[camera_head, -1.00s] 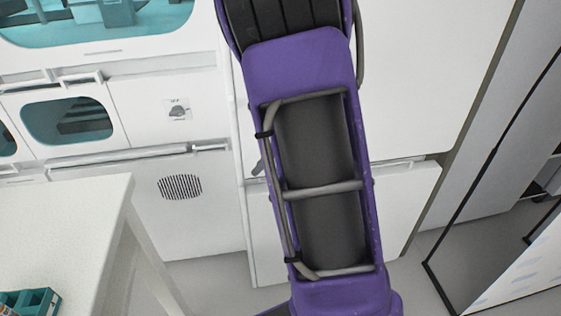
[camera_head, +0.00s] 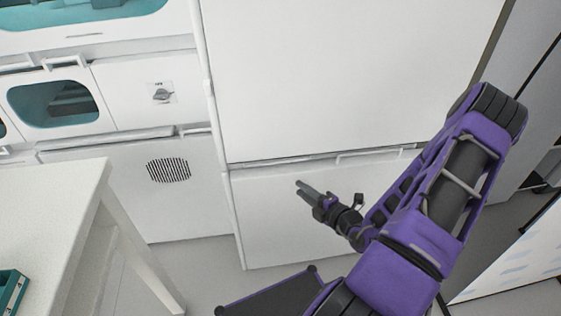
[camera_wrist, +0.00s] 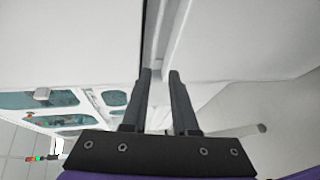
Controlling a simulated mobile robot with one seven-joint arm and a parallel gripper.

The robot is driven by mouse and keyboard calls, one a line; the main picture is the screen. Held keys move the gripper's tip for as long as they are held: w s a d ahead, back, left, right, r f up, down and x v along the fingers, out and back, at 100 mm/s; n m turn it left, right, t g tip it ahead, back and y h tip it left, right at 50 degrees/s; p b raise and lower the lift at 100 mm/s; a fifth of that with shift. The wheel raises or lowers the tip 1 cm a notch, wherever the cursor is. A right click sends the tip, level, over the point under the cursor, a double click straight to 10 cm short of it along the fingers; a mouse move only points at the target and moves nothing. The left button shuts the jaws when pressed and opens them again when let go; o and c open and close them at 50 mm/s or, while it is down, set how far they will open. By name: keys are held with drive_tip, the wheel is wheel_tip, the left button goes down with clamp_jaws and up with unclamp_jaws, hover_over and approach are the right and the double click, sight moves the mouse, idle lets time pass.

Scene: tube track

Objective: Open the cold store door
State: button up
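A tall white cabinet stands in the middle of the head view, with a large upper door (camera_head: 350,75) and a lower front (camera_head: 275,225). Both look closed; which is the cold store door I cannot tell for sure. A pale handle strip (camera_head: 375,154) runs along the seam between them. My gripper (camera_head: 302,187) is in front of the lower front, a little below the seam, and points left. In the wrist view my gripper (camera_wrist: 161,75) has its two fingers apart with nothing between them, near the cabinet's seam.
Left of the cabinet are white units with a teal window (camera_head: 55,103), a small knob panel (camera_head: 162,94) and a dark vent grille (camera_head: 168,170). A white table (camera_head: 50,200) with a teal rack (camera_head: 10,290) stands at the lower left. Grey floor lies between.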

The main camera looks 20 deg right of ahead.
sight(277, 162)
drive_tip(key=shift+m+h, duration=0.5)
drive_tip(key=shift+m, duration=0.3)
drive_tip(key=x, duration=0.5)
drive_tip(key=d+b+x, duration=0.1)
drive_tip(key=x, duration=0.5)
drive_tip(key=b+x, duration=0.1)
drive_tip(key=x, duration=0.5)
drive_tip(key=shift+w+d+r, duration=0.15)
drive_tip(key=shift+d+r, duration=0.1)
drive_tip(key=shift+r, duration=0.15)
clamp_jaws()
